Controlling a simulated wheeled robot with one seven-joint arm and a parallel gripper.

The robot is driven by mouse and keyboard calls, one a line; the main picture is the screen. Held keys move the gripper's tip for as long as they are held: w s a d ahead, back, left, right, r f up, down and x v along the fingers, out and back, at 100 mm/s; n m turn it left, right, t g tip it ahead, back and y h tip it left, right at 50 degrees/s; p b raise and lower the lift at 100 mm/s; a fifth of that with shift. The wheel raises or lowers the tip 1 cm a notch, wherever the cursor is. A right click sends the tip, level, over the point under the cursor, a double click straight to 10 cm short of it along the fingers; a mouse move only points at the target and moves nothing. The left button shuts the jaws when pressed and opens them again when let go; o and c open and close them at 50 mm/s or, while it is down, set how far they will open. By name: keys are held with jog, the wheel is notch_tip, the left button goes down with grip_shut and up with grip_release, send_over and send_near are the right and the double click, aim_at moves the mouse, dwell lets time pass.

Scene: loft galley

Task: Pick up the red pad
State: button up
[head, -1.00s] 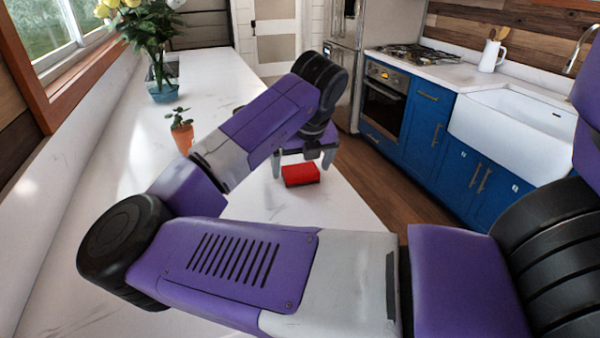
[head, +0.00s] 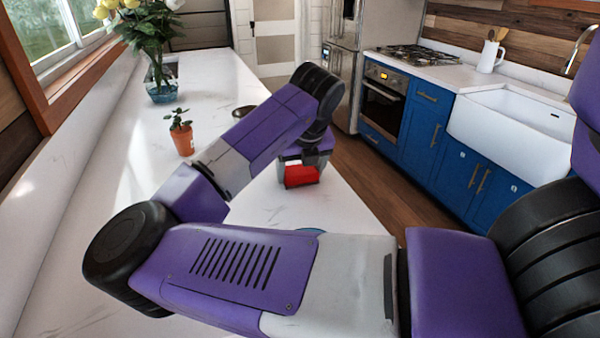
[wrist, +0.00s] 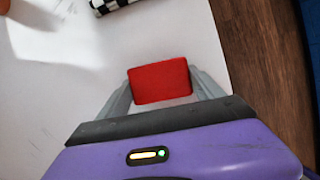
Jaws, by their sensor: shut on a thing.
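The red pad (head: 301,175) is a small red block at the right edge of the white counter in the head view. In the wrist view the red pad (wrist: 160,81) sits between the two grey fingers of my gripper (wrist: 164,88). My gripper (head: 302,178) is shut on it, with a finger on each side. I cannot tell how far the pad is above the counter.
The white counter (head: 215,85) holds a potted plant (head: 183,138), a flower vase (head: 162,88) and a dark round dish (head: 243,111). A black-and-white checked thing (wrist: 110,4) lies at the wrist view's top. Wooden floor (head: 375,185) lies right of the counter.

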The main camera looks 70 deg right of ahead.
aim_at(301, 171)
notch_tip(301, 171, up, 20)
dwell(0.6)
jog(key=o, duration=0.8)
jog(key=shift+c, duration=0.2)
jog(key=c, duration=0.7)
jog(key=shift+o, duration=0.2)
